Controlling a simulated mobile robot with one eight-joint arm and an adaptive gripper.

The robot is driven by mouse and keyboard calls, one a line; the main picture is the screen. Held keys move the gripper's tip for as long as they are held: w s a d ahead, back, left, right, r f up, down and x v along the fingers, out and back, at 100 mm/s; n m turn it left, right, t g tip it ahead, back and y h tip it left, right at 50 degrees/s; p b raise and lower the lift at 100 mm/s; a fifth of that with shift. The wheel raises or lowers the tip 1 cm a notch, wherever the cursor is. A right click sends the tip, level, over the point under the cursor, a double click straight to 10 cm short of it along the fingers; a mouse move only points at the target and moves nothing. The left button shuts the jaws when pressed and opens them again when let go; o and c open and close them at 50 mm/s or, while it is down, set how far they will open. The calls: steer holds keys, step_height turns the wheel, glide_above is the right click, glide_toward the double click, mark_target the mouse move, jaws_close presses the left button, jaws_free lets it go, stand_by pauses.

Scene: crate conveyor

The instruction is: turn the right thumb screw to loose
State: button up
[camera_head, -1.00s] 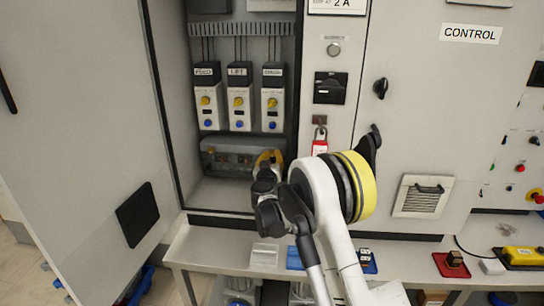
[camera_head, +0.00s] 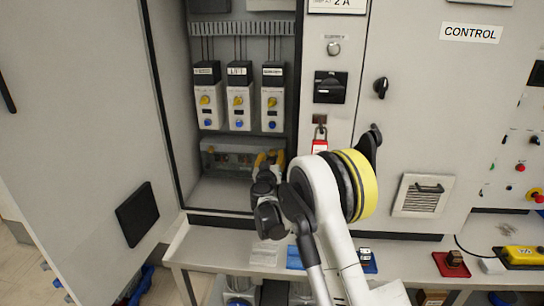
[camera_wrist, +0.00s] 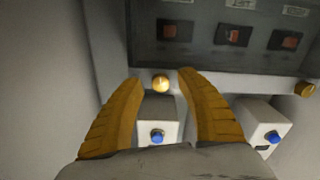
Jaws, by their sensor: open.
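A clear cover (camera_head: 222,160) with dark switches behind it sits below a row of drive modules in the open cabinet. In the wrist view the cover (camera_wrist: 205,62) is at the top, upside down compared with the head view. A brass thumb screw (camera_wrist: 161,83) is on the cover's edge, between my gripper's (camera_wrist: 160,75) two orange fingers. The fingers are open, with a gap on each side of the screw. A second brass thumb screw (camera_wrist: 304,89) is at the right of the wrist view. In the head view my gripper (camera_head: 269,160) hides the cover's right end.
Modules with blue knobs stand close by; one module (camera_wrist: 157,122) is below the screw, between my fingers. A cabinet side wall (camera_wrist: 50,80) is near the left finger. A red padlock (camera_head: 320,146) hangs on the panel right of the opening.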

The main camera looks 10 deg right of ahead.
steer(key=v, duration=1.1)
steer(key=shift+s, duration=0.15)
steer(key=shift+r, duration=0.1)
steer(key=s+a+r+n+t+y, duration=0.1)
steer(key=s+a+r+y, duration=0.15)
steer(key=r, duration=0.35)
steer(key=s+a+r+n+t+y, duration=0.1)
steer(key=r+n+y, duration=0.15)
steer(key=r, duration=0.45)
steer(key=s+a+r+n+g+y, duration=0.25)
steer(key=s+y, duration=0.25)
steer(key=s, duration=0.4)
steer(key=s+d+f+m+g+h, duration=0.1)
steer(key=s+d+f+g, duration=0.2)
steer(key=s, duration=0.7)
steer(key=s+d+f+m+g+h, duration=0.2)
steer(key=s+f, duration=0.3)
steer(key=s, duration=0.5)
steer(key=s+d+f+m+g+h, duration=0.1)
steer(key=s+d+f+g, duration=0.3)
steer(key=s, duration=0.6)
steer(key=shift+d+f+m+g, duration=0.3)
steer(key=shift+f+m+g, duration=0.05)
steer(key=shift+f+m, duration=0.25)
